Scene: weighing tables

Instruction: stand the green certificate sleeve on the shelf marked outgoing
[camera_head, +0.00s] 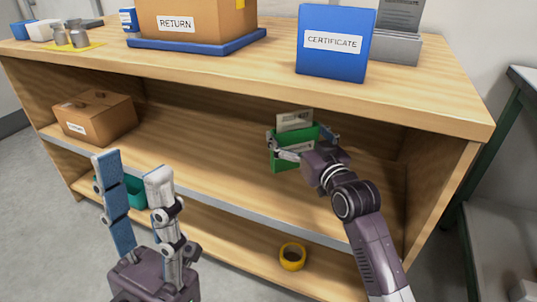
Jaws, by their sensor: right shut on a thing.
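The green certificate sleeve (283,162) is upright, with a pale printed sheet (295,121) showing above its top edge. It is inside the middle bay of the wooden unit, over the middle shelf (215,160). My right gripper (303,145) is shut on the sleeve, and its hand hides part of the lower right of it. I cannot tell whether the sleeve's base touches the shelf. No outgoing label is readable from here. My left gripper (138,168) is open and empty, in front of the unit at the lower left.
A cardboard box (98,122) stands at the left of the middle shelf; the shelf between is clear. Below are a teal bin (137,190) and yellow tape roll (292,257). On top are the RETURN box (205,22), a blue tray (195,44) and blue CERTIFICATE box (335,58).

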